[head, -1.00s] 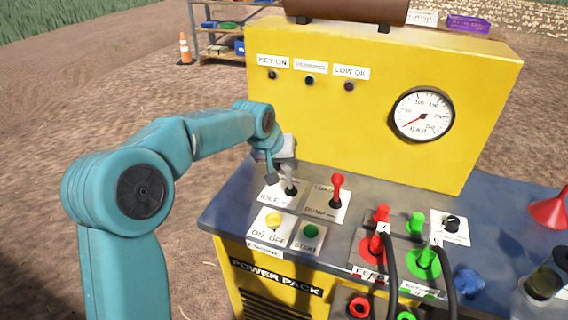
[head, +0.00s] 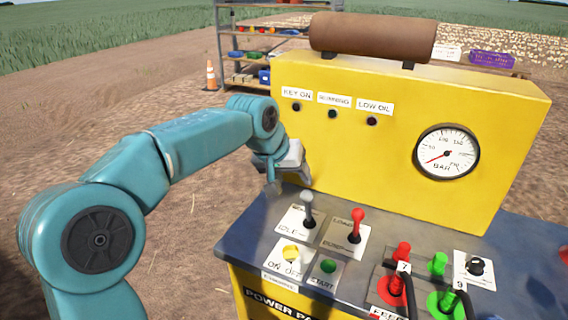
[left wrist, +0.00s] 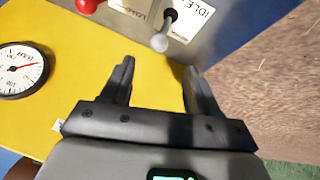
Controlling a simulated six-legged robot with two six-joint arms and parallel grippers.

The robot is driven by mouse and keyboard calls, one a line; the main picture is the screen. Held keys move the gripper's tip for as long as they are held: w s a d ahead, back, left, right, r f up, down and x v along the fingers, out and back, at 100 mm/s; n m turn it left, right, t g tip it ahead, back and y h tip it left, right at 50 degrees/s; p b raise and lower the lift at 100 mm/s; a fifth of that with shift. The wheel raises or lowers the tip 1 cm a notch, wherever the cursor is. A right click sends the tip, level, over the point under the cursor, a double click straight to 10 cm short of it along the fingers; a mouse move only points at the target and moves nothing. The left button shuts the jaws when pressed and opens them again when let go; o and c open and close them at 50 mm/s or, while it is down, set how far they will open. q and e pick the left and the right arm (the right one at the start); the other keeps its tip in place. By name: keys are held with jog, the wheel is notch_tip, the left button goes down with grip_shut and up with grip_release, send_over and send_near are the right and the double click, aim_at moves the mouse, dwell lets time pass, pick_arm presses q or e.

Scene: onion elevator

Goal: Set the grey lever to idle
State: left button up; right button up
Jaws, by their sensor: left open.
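The grey lever (head: 308,203) stands on a white plate marked IDLE (head: 288,228) at the left of the power pack's control panel. It looks about upright in the head view. My left gripper (head: 289,182) is open and empty, behind and above the lever and apart from it. In the left wrist view the grey lever's knob (left wrist: 160,42) lies just beyond the gap between the open fingers (left wrist: 160,68), not between them. The IDLE label (left wrist: 200,18) is partly cut off there. My right gripper is not in view.
A red lever (head: 355,225) stands right of the grey one. Open ground lies to the left.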

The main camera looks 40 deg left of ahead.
pick_arm(q)
jog(key=v, duration=0.5)
jog(key=shift+s+r, duration=0.1)
jog(key=shift+r, duration=0.1)
dwell(0.4)
